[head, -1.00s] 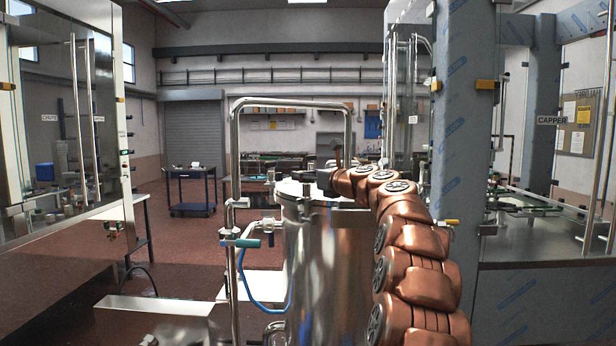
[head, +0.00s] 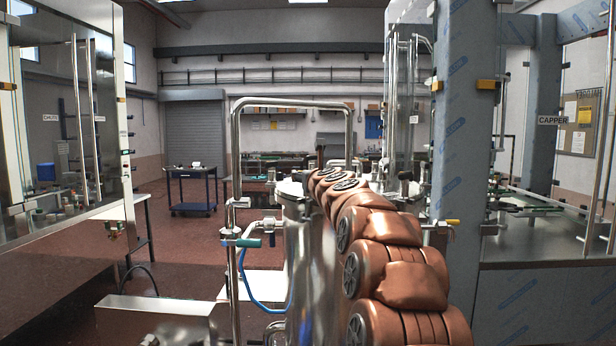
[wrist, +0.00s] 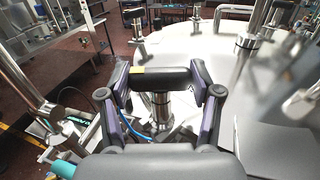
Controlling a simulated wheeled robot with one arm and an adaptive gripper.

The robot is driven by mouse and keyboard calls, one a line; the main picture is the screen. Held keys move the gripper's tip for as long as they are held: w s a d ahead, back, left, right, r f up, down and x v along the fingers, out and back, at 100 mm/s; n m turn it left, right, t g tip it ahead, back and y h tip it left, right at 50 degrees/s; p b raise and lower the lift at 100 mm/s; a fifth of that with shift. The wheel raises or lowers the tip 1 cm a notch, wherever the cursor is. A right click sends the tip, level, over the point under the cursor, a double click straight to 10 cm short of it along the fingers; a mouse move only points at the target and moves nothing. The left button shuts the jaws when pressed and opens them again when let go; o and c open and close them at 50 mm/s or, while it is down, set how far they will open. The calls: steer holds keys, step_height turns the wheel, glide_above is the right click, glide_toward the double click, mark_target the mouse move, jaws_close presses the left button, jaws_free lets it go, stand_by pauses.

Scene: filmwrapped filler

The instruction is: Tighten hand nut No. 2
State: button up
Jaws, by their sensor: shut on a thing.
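In the wrist view, my gripper (wrist: 163,80) is shut on a hand nut (wrist: 161,103), with a finger at each end of its dark crossbar. The bar has a small yellow mark, and a steel stem stands below it. The nut is at the near edge of the round steel vessel lid (wrist: 185,48). I cannot read a number on it. In the head view, the vessel (head: 300,250) stands in the middle, partly behind my copper-coloured arm, which hides my gripper and most of the lid.
Other hand nuts (wrist: 138,34) and (wrist: 196,19) stand around the lid. A bent steel pipe frame (head: 234,150) rises beside the vessel, with a teal-handled valve (head: 247,243) and a blue hose (head: 247,289). A wrapped column (head: 463,140) stands close on the right.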

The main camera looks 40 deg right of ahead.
steer(key=shift+m+h, duration=0.3)
steer(key=shift+h, duration=0.1)
stand_by(0.3)
steer(key=o, duration=1.2)
steer(key=shift+c, duration=0.2)
steer(key=shift+s, duration=0.15)
steer(key=v, duration=1.1)
steer(key=shift+s+a+r, duration=0.2)
steer(key=shift+s+a, duration=0.05)
steer(key=shift+a, duration=0.05)
